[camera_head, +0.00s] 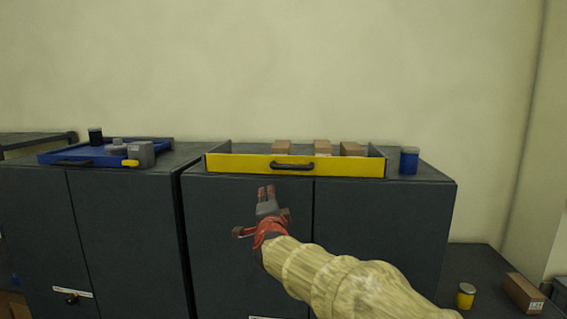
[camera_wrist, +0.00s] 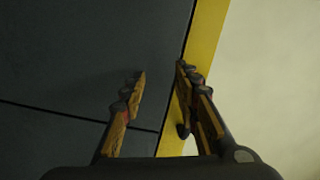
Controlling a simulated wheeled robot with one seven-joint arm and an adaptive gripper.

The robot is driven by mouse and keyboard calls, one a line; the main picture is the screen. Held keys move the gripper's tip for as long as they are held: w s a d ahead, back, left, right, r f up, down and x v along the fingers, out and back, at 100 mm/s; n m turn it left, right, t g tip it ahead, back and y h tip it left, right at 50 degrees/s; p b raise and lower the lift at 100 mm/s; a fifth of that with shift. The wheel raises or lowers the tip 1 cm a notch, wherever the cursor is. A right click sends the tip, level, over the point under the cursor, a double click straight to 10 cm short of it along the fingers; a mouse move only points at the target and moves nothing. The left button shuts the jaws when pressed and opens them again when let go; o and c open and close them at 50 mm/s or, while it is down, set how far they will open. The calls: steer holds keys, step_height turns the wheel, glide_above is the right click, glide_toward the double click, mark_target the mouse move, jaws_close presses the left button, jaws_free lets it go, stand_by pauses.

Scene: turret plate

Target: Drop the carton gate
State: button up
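The carton gate (camera_head: 235,164) is a yellow panel with a dark handle (camera_head: 293,165), standing upright across the front of a grey-sided tray on the right cabinet. Several brown cartons (camera_head: 322,146) stand behind it. My gripper (camera_head: 266,190) is in front of the cabinet, below and a little left of the handle in the picture. In the wrist view its two fingers (camera_wrist: 161,76) are apart with nothing between them. The yellow gate edge (camera_wrist: 205,45) runs behind the right finger there. The handle is mostly hidden by that finger in the wrist view.
A blue can (camera_head: 409,161) stands right of the tray. A blue tray (camera_head: 65,156) with a grey block (camera_head: 141,153) and dark items sits on the left cabinet. A yellow can (camera_head: 466,296) and a carton (camera_head: 524,293) are low on the right.

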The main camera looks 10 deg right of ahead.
mark_target(290, 169)
steer(key=d+r+m+h, duration=0.1)
steer(key=r, duration=0.1)
steer(key=d+r+m+h, duration=0.2)
steer(key=d+r+m+t+h, duration=0.1)
steer(key=d+r+m, duration=0.1)
steer(key=shift+s+r, duration=0.25)
steer(key=shift+s, duration=0.1)
steer(key=p+x, duration=0.3)
steer(key=x, duration=0.3)
steer(key=shift+w+d+r, duration=0.15)
steer(key=shift+w+d, duration=0.15)
steer(key=shift+c, duration=0.9)
jaws_close()
